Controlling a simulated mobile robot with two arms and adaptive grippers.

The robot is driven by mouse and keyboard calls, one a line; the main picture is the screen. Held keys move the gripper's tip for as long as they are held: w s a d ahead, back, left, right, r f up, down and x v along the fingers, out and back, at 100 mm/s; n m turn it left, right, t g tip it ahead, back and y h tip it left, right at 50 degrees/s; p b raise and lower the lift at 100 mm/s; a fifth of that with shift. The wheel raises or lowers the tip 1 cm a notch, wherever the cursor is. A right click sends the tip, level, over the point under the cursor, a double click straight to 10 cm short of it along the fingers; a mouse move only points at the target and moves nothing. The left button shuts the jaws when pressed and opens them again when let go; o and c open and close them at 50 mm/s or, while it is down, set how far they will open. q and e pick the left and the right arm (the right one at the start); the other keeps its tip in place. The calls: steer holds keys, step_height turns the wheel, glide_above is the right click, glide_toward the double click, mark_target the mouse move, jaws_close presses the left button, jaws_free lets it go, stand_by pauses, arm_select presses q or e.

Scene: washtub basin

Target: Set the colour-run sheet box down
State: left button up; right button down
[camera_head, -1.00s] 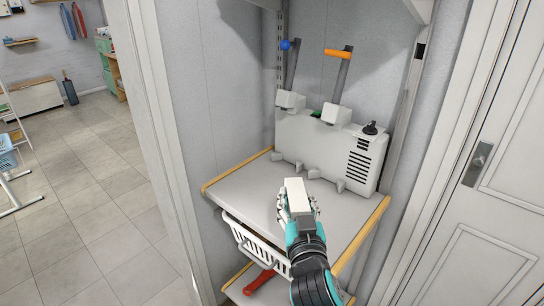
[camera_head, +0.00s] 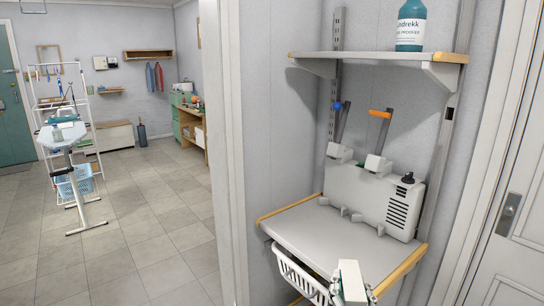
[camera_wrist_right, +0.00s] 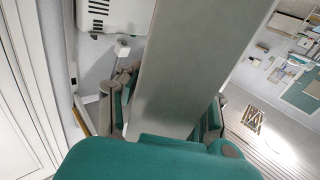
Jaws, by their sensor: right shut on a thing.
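The colour-run sheet box (camera_head: 351,281) is the pale, plain block at the bottom of the head view. My right gripper (camera_head: 352,296) is shut on it, with its fingers along the box's sides. The box overlaps the front edge of the grey shelf (camera_head: 325,238) in the picture; I cannot tell whether it touches the shelf. In the right wrist view the box's flat grey face (camera_wrist_right: 182,65) fills the middle, and the gripper's fingers are partly hidden behind it. My left gripper is not in view.
A white machine (camera_head: 375,195) with two upright levers stands at the back of the shelf. A teal bottle (camera_head: 410,28) stands on the upper shelf (camera_head: 380,66). The shelf's front part is clear.

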steer(key=f, duration=0.1)
steer(key=s+f, duration=0.1)
steer(key=s+d+f, duration=0.1)
steer(key=shift+d+f, duration=0.1)
steer(key=shift+f, duration=0.2)
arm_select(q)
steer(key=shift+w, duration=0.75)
arm_select(e)
steer(key=s+d+f+n+y, duration=0.1)
steer(key=s+f, duration=0.3)
steer(key=s, duration=0.8)
steer(key=shift+s+d+f+y, duration=0.25)
steer(key=shift+d+y, duration=0.15)
steer(key=shift+d, duration=0.25)
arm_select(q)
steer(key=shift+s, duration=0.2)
